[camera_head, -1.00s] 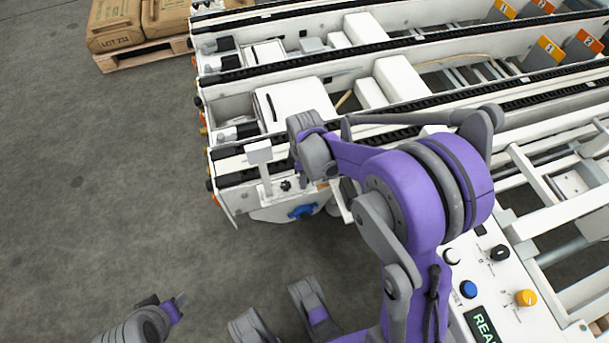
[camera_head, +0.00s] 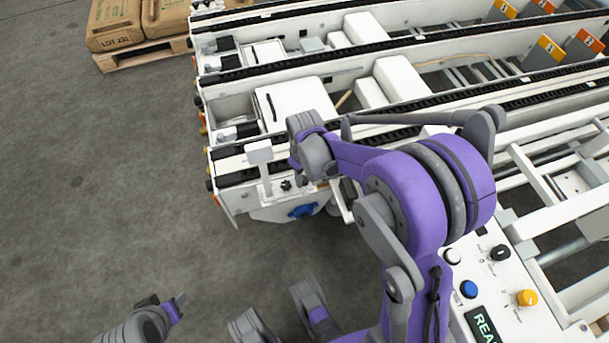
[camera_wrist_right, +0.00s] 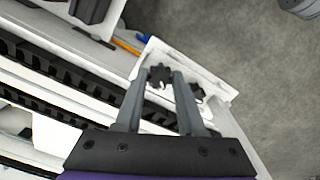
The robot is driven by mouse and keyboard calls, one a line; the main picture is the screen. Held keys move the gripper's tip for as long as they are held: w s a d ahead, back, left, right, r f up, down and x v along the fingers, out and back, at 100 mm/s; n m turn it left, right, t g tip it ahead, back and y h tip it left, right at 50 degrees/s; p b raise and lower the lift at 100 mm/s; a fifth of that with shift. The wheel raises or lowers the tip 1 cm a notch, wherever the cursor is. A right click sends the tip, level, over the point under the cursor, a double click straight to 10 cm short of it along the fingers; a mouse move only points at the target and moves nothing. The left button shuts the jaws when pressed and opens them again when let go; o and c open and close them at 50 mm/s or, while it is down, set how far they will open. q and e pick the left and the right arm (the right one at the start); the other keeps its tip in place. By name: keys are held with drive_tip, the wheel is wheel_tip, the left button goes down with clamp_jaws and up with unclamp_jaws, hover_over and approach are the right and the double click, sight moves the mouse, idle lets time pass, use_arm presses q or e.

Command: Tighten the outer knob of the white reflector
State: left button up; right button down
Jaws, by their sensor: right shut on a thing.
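The white reflector (camera_head: 258,152) is a small white plate on a post at the near left end of the conveyor frame. Below it a dark star-shaped knob (camera_head: 286,185) sits on a white bracket. My right gripper (camera_head: 325,172) is beside the bracket, with its tips partly hidden in the head view. In the right wrist view its fingers (camera_wrist_right: 160,82) are shut on a black knob (camera_wrist_right: 160,76). A second black knob (camera_wrist_right: 197,92) is just right of the fingers. My left gripper (camera_head: 178,303) is low at the left, away from the frame; its opening is unclear.
A blue knob (camera_head: 302,211) is on the frame just below the bracket. A control panel (camera_head: 510,290) with coloured buttons stands at the lower right. The grey floor at left is clear.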

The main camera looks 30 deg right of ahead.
sight(304, 179)
drive_tip(key=m, duration=0.5)
drive_tip(key=shift+m, duration=2.4)
drive_tip(key=c, duration=0.5)
unclamp_jaws()
wheel_tip(304, 179, up, 11)
drive_tip(key=p, duration=0.2)
drive_tip(key=shift+p, duration=0.3)
drive_tip(key=shift+f, duration=0.1)
